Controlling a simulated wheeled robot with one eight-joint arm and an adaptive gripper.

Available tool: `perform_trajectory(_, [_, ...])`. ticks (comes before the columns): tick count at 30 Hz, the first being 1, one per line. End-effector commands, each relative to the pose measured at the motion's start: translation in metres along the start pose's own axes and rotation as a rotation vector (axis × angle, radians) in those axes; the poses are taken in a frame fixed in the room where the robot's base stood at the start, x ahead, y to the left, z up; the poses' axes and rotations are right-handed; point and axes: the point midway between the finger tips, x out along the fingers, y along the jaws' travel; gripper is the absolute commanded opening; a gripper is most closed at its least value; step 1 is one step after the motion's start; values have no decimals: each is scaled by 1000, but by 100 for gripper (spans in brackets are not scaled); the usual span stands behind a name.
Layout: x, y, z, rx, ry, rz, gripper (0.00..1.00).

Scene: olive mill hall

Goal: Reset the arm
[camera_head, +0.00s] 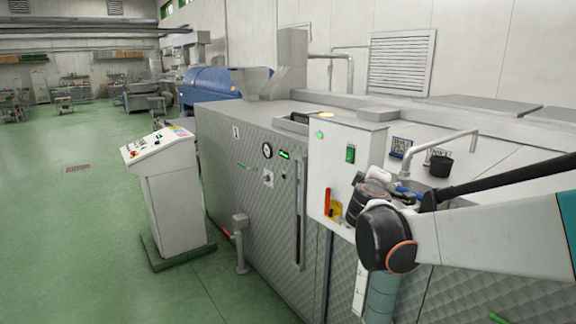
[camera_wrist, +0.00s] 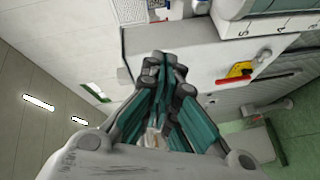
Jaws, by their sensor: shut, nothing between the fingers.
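My arm reaches in from the right edge of the head view, in front of the grey machine (camera_head: 268,205). Its links hide part of the machine's front and of the white control box (camera_head: 338,160). My gripper (camera_wrist: 163,62) shows in the wrist view, its dark grey and teal fingers together with nothing between them. In that view a white panel with a red and yellow switch (camera_wrist: 236,72) lies just right of the fingertips, and I cannot tell the gap between them. In the head view the gripper is hard to make out among the arm's links.
A slanted control console (camera_head: 168,185) stands left of the machine on the green floor. A red-handled valve pipe (camera_head: 240,245) sticks out low in front of the machine. A black cup (camera_head: 440,166) and a bent pipe rail (camera_head: 437,145) are on the machine top.

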Motion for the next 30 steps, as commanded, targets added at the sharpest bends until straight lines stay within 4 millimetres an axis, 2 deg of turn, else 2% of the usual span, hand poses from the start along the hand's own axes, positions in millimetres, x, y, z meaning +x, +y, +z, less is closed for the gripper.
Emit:
perform_trajectory(1, [-14,-3,17,50,-31,-25,0])
perform_trajectory(3, [-34,-8,38,124,-76,-65,0])
perform_trajectory(8, [-83,-28,84,289,-177,-168,0])
perform_trajectory(15, [-166,-83,140,525,-315,-350,0])
perform_trajectory(21, [-240,-143,172,710,-414,-524,0])
perform_trajectory(24, [-275,-174,182,792,-451,-613,0])
perform_trajectory(27, [-304,-198,186,860,-478,-688,0])
perform_trajectory(30, [-323,-214,188,905,-495,-742,0])
